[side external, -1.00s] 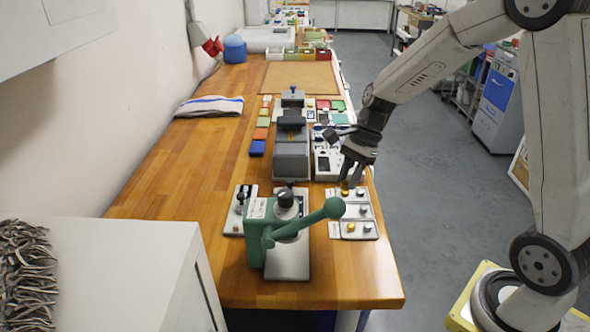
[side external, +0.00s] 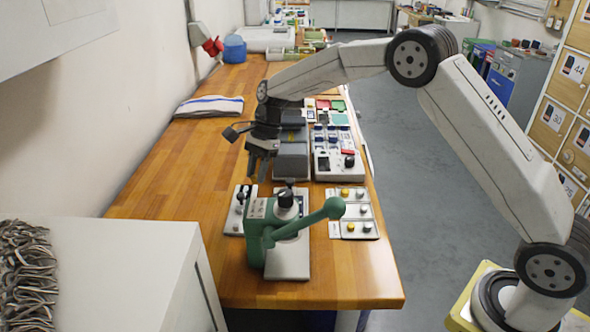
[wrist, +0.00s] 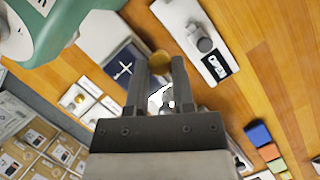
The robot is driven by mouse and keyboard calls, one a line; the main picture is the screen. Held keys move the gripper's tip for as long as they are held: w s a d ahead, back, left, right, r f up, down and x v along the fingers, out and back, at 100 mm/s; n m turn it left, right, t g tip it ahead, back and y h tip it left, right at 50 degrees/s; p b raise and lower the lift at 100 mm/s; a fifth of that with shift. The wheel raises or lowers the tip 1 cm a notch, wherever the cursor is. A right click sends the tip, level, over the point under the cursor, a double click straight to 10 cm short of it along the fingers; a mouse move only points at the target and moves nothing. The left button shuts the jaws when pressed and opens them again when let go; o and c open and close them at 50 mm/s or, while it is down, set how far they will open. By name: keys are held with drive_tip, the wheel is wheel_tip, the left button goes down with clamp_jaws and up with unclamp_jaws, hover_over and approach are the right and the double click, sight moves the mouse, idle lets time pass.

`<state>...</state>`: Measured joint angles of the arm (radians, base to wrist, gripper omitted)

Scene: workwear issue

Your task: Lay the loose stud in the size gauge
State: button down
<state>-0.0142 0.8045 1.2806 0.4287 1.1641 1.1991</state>
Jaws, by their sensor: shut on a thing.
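My gripper (side external: 258,176) hangs over the bench behind the green press, above and a little behind the white plate at left. In the wrist view its two fingers (wrist: 159,82) are shut on a stud with a brass-coloured cap (wrist: 159,62); a silvery part shows between the fingers. The stud cannot be made out in the side view. The white plate (side external: 233,223), apparently the size gauge, carries dark upright parts. A similar white plate (wrist: 190,18) with a grey post and a black label lies ahead of the fingers, apart from the stud.
The green press (side external: 257,232) with its long lever stands in front of the gripper. A sectioned tray (side external: 347,222) with brass and silvery studs lies to its right. A grey block (side external: 290,163) stands close beside the gripper. Bare wood (side external: 180,170) lies to the left.

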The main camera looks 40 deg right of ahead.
hover_over(237, 222)
drive_tip(key=d, duration=0.1)
drive_tip(key=shift+w+d+f+n, duration=0.1)
drive_tip(key=shift+d+f+n, duration=0.05)
drive_tip(key=shift+f+n, duration=0.3)
drive_tip(key=shift+f, duration=0.1)
drive_tip(key=shift+f, duration=4.9)
drive_tip(key=shift+f, duration=0.1)
drive_tip(key=shift+c, duration=2.4)
unclamp_jaws()
drive_tip(key=v, duration=1.2)
drive_tip(key=shift+w, duration=0.2)
